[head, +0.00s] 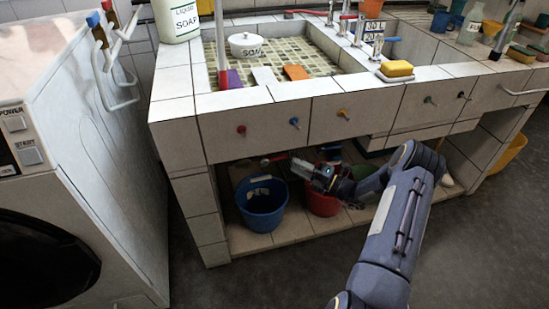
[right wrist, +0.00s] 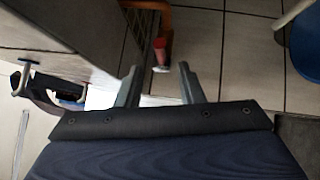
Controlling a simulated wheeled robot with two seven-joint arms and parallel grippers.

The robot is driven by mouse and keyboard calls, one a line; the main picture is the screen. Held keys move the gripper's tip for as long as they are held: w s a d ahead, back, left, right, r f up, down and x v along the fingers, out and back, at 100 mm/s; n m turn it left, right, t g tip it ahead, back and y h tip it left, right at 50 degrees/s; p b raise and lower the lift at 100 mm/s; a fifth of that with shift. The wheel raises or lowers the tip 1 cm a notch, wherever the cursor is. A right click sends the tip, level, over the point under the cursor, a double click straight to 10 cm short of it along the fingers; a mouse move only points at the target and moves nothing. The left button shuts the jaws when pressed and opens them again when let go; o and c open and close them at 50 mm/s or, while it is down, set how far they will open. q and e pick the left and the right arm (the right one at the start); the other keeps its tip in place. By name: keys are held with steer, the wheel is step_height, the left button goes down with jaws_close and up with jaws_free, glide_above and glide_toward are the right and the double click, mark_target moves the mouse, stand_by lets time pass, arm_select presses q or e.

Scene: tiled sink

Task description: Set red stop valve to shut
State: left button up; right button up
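A small red valve handle (head: 265,162) shows in the shaded space under the sink, above the blue bucket. In the right wrist view, a small red piece with a pale end (right wrist: 161,54) lies beyond and between the fingers; it looks like the same valve. How far it is turned cannot be made out. My right gripper (head: 298,165) reaches under the counter from the right, pointing left, just short of the red handle. In the right wrist view its two fingers (right wrist: 158,78) stand apart with nothing between them. My left gripper is not in view.
A blue bucket (head: 262,207) and a red bucket (head: 322,204) stand on the shelf below my right gripper. The tiled counter front (head: 268,128) with several coloured knobs hangs above it. A white washing machine (head: 85,160) stands at the left.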

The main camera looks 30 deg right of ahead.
mark_target(280, 158)
steer(key=b+x, duration=0.1)
steer(key=x, duration=0.6)
steer(key=shift+w+a, duration=0.15)
steer(key=shift+w, duration=0.2)
jaws_close()
